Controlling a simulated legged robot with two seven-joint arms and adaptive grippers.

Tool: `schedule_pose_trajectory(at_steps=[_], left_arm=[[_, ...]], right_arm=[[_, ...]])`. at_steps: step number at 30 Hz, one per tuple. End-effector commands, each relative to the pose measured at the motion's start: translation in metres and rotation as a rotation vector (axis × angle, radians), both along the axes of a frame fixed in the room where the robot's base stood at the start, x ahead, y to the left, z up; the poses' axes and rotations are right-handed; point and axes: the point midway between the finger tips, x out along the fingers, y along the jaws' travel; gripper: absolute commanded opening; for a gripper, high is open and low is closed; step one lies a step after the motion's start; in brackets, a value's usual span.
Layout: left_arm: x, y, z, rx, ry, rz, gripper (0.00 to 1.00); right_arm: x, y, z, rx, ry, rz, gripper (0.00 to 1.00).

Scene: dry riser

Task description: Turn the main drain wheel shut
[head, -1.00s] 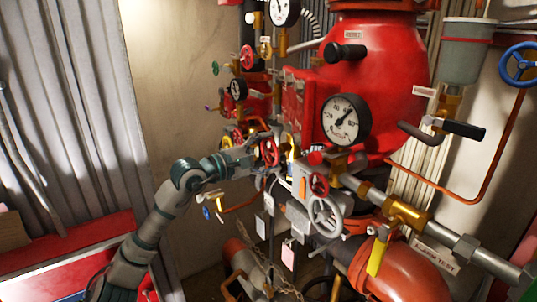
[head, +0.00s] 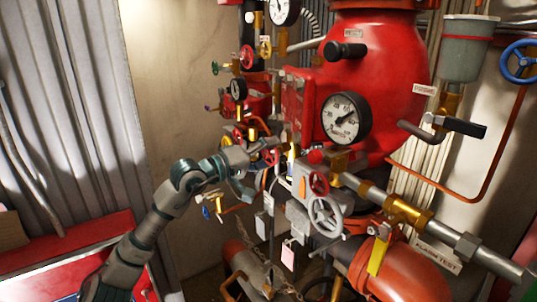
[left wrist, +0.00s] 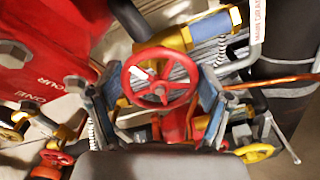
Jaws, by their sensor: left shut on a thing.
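A red spoked handwheel (left wrist: 160,80) fills the middle of the left wrist view, with a brass valve body behind it. A tag reading "MAIN DRAIN" (left wrist: 258,22) hangs at the upper right there. My left gripper (left wrist: 157,95) has one finger at each side of the wheel's rim and is shut on it. In the head view my left gripper (head: 262,168) reaches in from the left to the red wheel (head: 271,157), which is partly hidden by the fingers. My right gripper is not in view.
A small red wheel (head: 319,184) and a grey handwheel (head: 326,216) sit close to the right of the gripper. A pressure gauge (head: 346,118) is on the large red riser valve. Paper tags and a chain hang below.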

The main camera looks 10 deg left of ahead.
Motion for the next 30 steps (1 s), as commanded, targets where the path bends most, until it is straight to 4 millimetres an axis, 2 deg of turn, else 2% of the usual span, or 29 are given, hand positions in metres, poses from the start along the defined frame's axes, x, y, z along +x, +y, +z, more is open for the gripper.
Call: schedule_pose_trajectory(at_steps=[1,12,26,27,29,30], left_arm=[[0.0023,-0.001,-0.0085,0.027,-0.002,0.001,0.44],[0.0025,-0.001,-0.0089,0.108,-0.084,0.0,0.44],[0.0024,-0.001,-0.0089,0.116,-0.092,-0.001,0.44],[0.0024,-0.001,-0.0088,0.116,-0.092,-0.001,0.89],[0.0022,-0.0008,-0.0081,0.115,-0.093,-0.001,1.0],[0.002,-0.0006,-0.0073,0.114,-0.094,-0.001,1.0]], right_arm=[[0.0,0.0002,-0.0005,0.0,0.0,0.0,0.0],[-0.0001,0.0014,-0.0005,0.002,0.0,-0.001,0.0],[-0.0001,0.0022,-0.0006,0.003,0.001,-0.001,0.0],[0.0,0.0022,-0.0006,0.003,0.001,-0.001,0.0],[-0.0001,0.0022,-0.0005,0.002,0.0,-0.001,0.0],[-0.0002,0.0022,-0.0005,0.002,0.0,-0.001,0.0]])
